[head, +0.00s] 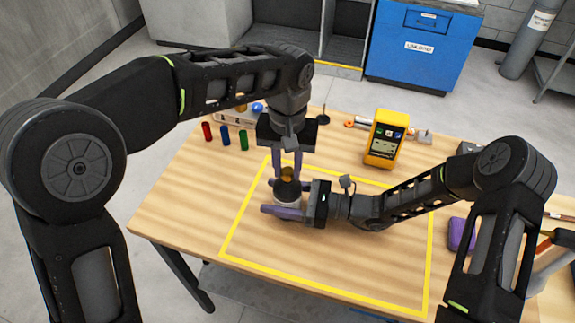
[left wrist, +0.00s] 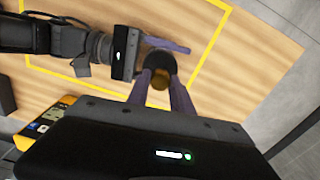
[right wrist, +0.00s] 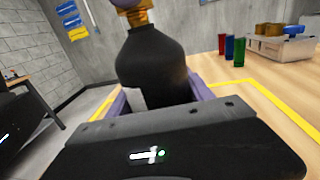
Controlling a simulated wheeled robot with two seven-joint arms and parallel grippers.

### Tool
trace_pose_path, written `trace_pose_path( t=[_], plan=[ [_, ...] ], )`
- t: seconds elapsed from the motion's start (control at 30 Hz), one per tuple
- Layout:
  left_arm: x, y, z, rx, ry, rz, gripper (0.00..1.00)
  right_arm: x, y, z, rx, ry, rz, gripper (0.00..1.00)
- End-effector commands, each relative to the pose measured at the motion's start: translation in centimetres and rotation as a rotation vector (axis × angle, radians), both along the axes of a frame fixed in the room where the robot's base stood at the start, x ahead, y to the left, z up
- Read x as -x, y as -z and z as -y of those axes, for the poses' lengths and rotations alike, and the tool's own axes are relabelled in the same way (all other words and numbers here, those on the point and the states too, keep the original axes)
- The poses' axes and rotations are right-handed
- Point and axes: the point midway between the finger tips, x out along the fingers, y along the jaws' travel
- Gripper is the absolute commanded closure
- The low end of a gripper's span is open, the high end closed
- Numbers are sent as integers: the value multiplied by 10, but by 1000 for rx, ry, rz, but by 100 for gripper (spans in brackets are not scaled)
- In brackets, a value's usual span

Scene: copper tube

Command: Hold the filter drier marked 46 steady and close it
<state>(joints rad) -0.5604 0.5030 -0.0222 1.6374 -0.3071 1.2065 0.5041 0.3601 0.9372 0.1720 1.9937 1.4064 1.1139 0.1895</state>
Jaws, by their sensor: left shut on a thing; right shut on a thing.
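The filter drier (head: 287,190) stands upright inside the yellow outline on the table. It has a black body and a brass-coloured top piece; a pale patch shows low on it, but I cannot read a number. My right gripper (head: 284,198) is shut around its body from the right. The black body fills the right wrist view (right wrist: 153,65) between purple fingers. My left gripper (head: 287,174) comes from above and is shut on the brass-coloured top (right wrist: 139,18). In the left wrist view the drier (left wrist: 160,66) sits between the left fingertips.
Red (head: 207,131), blue (head: 225,135) and green (head: 244,140) cylinders stand at the back left by a grey tray (head: 230,118). A yellow device (head: 385,138) stands at the back right. A purple object (head: 461,234) lies at the right. The front of the outlined area is clear.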

Motion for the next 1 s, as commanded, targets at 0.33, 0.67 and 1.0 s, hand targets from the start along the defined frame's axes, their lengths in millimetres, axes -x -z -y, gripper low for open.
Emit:
trace_pose_path(
  t=[0.33, 0.67, 1.0],
  plan=[
    [0, 0, 0, 3, 488, -1, 100, 0, 1, 0, 2, 0, -2, 100],
    [0, 0, 0, 3, 485, -1, 50, 0, 1, 0, 2, 0, -2, 100],
    [0, -2, 0, 3, 484, 0, 48, 0, 1, 0, 2, 0, -2, 100]
  ],
)
